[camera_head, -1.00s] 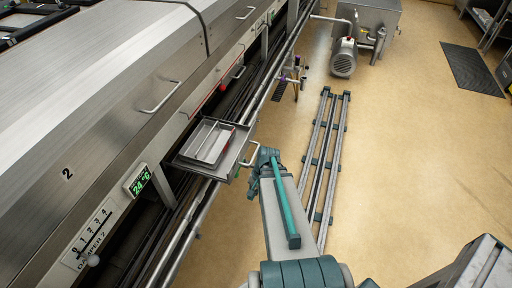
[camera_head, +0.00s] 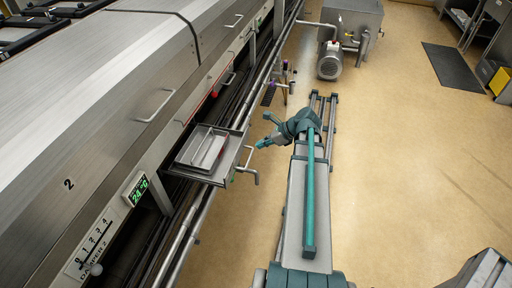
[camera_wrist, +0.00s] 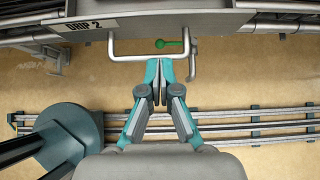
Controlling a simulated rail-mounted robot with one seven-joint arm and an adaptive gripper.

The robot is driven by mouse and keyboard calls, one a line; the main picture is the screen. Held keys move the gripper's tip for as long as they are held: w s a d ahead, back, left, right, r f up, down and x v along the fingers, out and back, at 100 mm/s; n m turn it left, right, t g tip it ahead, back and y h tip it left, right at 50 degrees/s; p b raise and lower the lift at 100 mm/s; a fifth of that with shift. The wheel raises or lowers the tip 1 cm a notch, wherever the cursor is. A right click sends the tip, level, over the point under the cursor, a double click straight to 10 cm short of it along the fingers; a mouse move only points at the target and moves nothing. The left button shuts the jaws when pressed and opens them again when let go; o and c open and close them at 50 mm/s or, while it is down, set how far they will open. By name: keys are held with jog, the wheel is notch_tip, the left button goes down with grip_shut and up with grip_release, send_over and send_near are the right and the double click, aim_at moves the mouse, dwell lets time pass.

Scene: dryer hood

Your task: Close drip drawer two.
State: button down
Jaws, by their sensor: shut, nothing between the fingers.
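Drip drawer two (camera_head: 177,166) is pulled out from under the hood in the head view, a shallow steel tray with a smaller pan (camera_head: 208,148) in it. Its front carries the label "DRIP 2" (camera_wrist: 83,26) in the wrist view. The U-shaped drawer handle (camera_head: 255,172) sticks out from the front; it also shows in the wrist view (camera_wrist: 125,57). My gripper (camera_head: 259,145) is shut and empty, in front of the drawer with its tips toward it. In the wrist view my gripper (camera_wrist: 158,92) has its tips overlapping the handle bar; I cannot tell whether they touch.
A hood panel with a "2" and a handle (camera_head: 159,106) stands above the drawer. A temperature display (camera_head: 138,190) and a damper scale (camera_head: 92,242) sit nearby. Pipes (camera_head: 196,224) run along the hood. Floor rails (camera_head: 326,115) lie beside my arm. Open floor is at the right.

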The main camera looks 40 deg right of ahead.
aim_at(240, 154)
jog(key=p+x, duration=0.1)
jog(key=x, duration=0.8)
jog(key=shift+f, duration=0.1)
jog(key=shift+w, duration=0.1)
